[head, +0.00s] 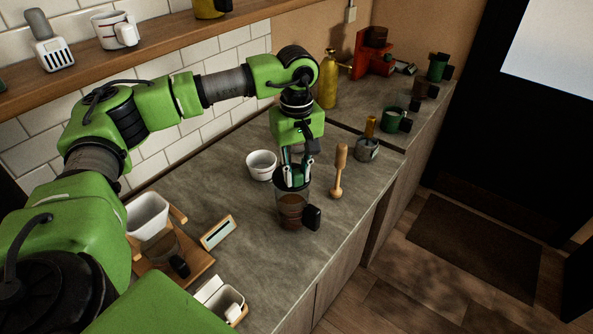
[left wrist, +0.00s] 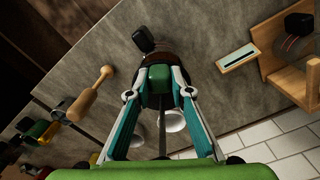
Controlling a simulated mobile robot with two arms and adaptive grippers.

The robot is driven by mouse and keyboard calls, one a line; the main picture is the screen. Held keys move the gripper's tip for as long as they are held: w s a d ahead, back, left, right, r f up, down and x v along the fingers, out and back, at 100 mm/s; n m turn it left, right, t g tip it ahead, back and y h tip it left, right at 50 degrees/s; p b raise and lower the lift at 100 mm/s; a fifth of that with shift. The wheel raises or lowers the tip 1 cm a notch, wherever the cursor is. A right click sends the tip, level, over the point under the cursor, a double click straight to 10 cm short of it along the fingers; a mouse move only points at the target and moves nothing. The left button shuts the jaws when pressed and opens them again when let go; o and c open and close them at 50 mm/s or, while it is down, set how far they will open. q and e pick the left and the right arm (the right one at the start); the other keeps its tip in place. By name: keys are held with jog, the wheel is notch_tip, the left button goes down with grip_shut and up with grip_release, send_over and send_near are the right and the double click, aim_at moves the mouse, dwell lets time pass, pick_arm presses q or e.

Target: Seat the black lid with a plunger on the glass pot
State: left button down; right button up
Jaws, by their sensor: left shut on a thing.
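The glass pot (head: 291,212) stands upright on the grey counter, with brown contents and a black handle at its right side. My left gripper (head: 296,176) points down directly over the pot's mouth, its fingers shut on the lid's plunger. The black lid (head: 291,184) shows as a dark band at the top of the pot, partly behind the fingers; I cannot tell whether it rests on the rim or sits just above it. In the left wrist view the pot (left wrist: 178,58) is mostly hidden behind the fingers. My right gripper is not in view.
A white bowl (head: 262,165) stands left of the pot and a wooden tamper (head: 340,172) right of it. A grey cup (head: 367,149) is farther right. A wooden dripper stand (head: 196,265) and a small scale (head: 218,232) are at the front left. The counter's front edge is close.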

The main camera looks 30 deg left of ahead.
aim_at(296, 187)
pick_arm(q)
jog(key=shift+f, duration=0.1)
dwell(0.6)
jog(key=shift+f+b, duration=1)
jog(key=shift+f, duration=0.05)
jog(key=shift+f+b, duration=0.45)
jog(key=shift+f, duration=0.1)
jog(key=shift+f, duration=0.1)
jog(key=shift+f+b, duration=0.65)
dwell(0.4)
jog(key=c, duration=1.7)
grip_release()
